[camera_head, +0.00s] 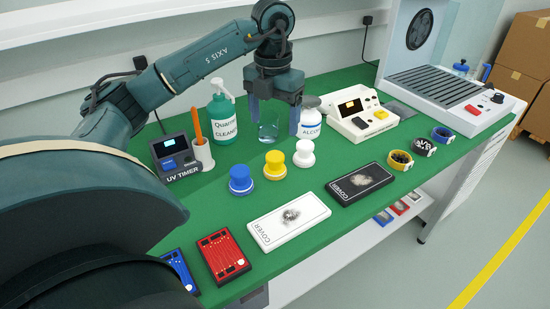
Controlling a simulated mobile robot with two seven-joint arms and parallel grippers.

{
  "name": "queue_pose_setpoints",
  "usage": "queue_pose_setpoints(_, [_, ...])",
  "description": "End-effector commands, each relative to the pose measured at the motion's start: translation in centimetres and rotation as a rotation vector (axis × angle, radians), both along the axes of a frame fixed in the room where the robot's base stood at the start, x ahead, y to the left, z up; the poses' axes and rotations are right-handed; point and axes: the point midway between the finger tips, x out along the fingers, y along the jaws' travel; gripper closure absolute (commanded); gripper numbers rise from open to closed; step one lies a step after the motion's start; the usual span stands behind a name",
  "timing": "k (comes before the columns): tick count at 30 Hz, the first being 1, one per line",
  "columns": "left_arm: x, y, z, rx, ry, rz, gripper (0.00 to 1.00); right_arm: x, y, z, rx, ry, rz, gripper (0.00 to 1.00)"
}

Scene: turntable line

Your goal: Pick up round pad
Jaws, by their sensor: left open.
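Three round knobbed pieces that could be the round pad stand in a row on the green table: a blue one (240,182), a yellow one (274,166) and a white one (304,155). I cannot tell which is meant. My left gripper (274,119) is open and points down behind this row, its fingers apart. A clear glass beaker (268,131) shows between and below the fingers; I cannot tell whether they touch it. Nothing is visibly gripped. My right gripper is out of view.
A Quantum cleaner bottle (222,122), UV timer (176,158) and alcohol bottle (311,126) stand nearby. White (270,229) and black (348,189) cover boxes lie in front, with red (222,254) and blue boards at left. A beige device (362,118) and vented bench (450,88) are right.

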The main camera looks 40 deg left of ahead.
Motion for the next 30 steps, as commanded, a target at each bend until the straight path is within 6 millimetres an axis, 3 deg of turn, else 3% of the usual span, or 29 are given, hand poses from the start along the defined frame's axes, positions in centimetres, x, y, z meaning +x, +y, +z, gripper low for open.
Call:
queue_pose_setpoints(12, [-0.1,0.3,-6.8,0.01,0.006,0.007,0.24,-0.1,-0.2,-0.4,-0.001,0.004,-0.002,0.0])
queue_pose_setpoints(19, [0.0,0.2,-8.4,0.008,0.005,0.005,0.24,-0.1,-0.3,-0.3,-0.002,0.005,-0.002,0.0])
queue_pose_setpoints(27, [0.4,0.2,-12.2,0.008,0.005,0.004,0.24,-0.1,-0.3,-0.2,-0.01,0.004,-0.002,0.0])
queue_pose_setpoints(30, [0.4,0.2,-12.8,0.009,0.004,0.004,0.24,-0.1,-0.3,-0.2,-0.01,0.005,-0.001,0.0])
